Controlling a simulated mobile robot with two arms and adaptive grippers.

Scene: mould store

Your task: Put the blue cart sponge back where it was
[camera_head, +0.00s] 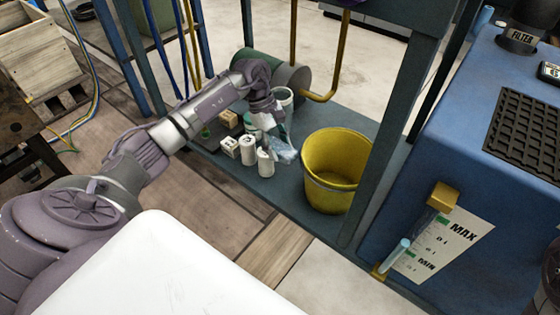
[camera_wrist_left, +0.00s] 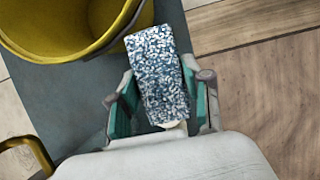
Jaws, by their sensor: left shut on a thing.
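The blue sponge (camera_wrist_left: 158,75), a speckled blue and white block, is held between the teal-lined fingers of my left gripper (camera_wrist_left: 163,98) in the left wrist view. In the head view the sponge (camera_head: 285,153) shows small and pale below my left gripper (camera_head: 274,132), over the dark lower shelf (camera_head: 284,192) of the cart. It is just left of the yellow bucket (camera_head: 337,170); the bucket also shows in the wrist view (camera_wrist_left: 75,50). I cannot tell whether the sponge touches the shelf. My right gripper is not in view.
White labelled containers (camera_head: 247,150) and a small tan block (camera_head: 228,118) stand left of the gripper. A cart post (camera_head: 385,125) rises right of the bucket. The shelf's front part is clear.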

